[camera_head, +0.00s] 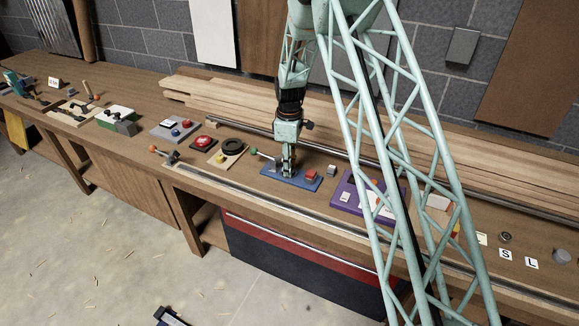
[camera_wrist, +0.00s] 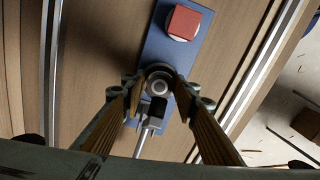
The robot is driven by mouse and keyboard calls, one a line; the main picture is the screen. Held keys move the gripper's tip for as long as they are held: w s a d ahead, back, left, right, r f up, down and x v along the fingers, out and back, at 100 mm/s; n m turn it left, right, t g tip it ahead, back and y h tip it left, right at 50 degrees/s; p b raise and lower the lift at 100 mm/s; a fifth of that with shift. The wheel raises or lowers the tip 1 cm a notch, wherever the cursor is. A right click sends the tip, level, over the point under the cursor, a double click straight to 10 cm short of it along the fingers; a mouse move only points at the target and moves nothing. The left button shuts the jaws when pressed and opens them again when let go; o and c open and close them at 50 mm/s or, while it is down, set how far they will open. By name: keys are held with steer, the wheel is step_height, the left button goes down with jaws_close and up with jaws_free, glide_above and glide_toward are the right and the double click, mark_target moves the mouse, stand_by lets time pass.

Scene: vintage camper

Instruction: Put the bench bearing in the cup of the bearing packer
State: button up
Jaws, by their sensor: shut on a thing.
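A blue base plate (camera_head: 310,183) lies on the bench; I take it to be the bearing packer. It carries a red block (camera_head: 311,175) on a pale round seat and a metal lever with a pale green knob (camera_head: 254,152). In the wrist view the plate (camera_wrist: 158,45) runs under my gripper, with the red block (camera_wrist: 184,22) near the top. My gripper (camera_head: 289,172) is low over the middle of the plate, pointing down. In the wrist view its fingertips are shut on a grey ring (camera_wrist: 160,72), apparently the bearing. The cup is hidden beneath it; I cannot tell whether the ring touches it.
A purple plate (camera_head: 345,190) lies right of the blue plate. A beige board with a dark ring (camera_head: 234,147) lies to its left. A metal rail (camera_head: 250,200) runs along the front edge, and long planks (camera_head: 420,145) lie behind. A small ring (camera_head: 505,237) sits near letter cards.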

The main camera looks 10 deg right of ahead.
steer(key=shift+f, duration=0.3)
steer(key=o, duration=1)
steer(key=shift+r, duration=0.2)
steer(key=shift+r+p, duration=0.3)
steer(key=shift+r, duration=0.4)
step_height(320, 180, up, 10)
steer(key=shift+f+b, duration=0.2)
steer(key=shift+b, duration=0.1)
steer(key=shift+r, duration=0.9)
